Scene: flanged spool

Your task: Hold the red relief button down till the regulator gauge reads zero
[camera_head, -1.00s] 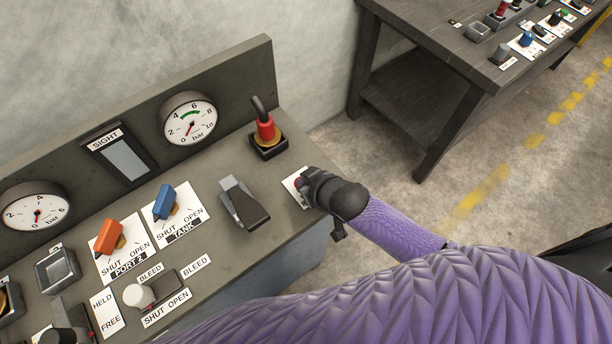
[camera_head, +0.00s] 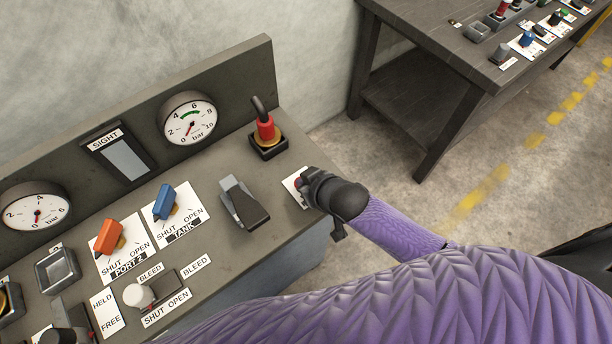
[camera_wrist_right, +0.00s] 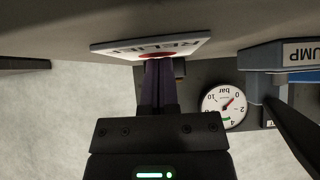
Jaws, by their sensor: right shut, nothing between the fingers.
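The red relief button (camera_wrist_right: 158,55) shows as a red patch on the white RELIEF plate (camera_wrist_right: 190,48) in the wrist view, mostly hidden by my fingers. My right gripper (camera_head: 305,184) is shut and empty, its fingertips at the button; how far it is pressed in cannot be told. In the head view a bit of the white plate (camera_head: 291,185) shows beside the gripper. The right-hand gauge (camera_head: 190,122) has a green band and a needle pointing low, near 0; it shows upside down in the wrist view (camera_wrist_right: 224,107). My left gripper is out of view.
Blue (camera_head: 165,202) and orange (camera_head: 107,237) valve handles, a white knob (camera_head: 137,295) and a second gauge (camera_head: 35,211) lie left. Floor is open beyond the panel's right edge.

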